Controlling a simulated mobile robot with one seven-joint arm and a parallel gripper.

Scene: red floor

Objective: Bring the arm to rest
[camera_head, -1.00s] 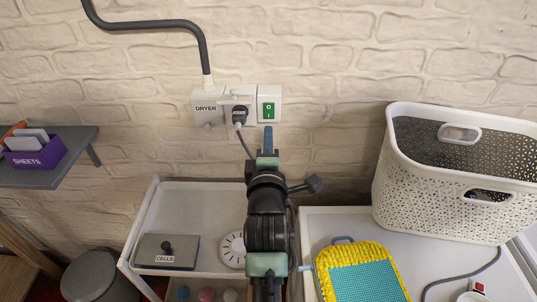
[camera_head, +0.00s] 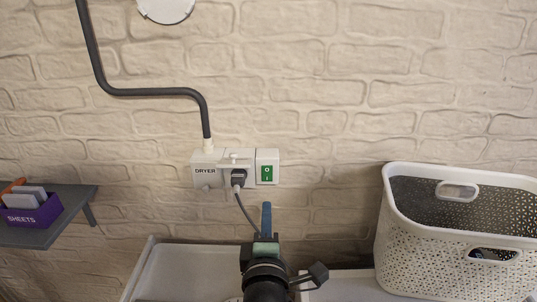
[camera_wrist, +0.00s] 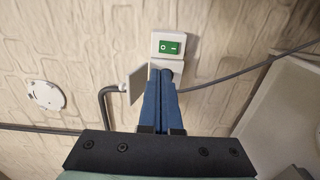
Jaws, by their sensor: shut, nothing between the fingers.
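My gripper (camera_head: 266,218) points up toward the wall at the bottom middle of the head view, below the dryer outlet. In the wrist view its two blue fingers (camera_wrist: 161,82) lie together, shut and empty. Their tips overlap the lower part of the outlet in that view; I cannot tell the gap to it. My dark wrist and forearm run down out of the head view.
The dryer outlet (camera_head: 208,170) has a plug (camera_head: 238,178) in it and a green switch (camera_head: 267,173) beside it. A white basket (camera_head: 420,258) stands right. A shelf (camera_head: 70,222) with a purple box (camera_head: 40,213) is left. A white tray (camera_head: 185,268) lies below.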

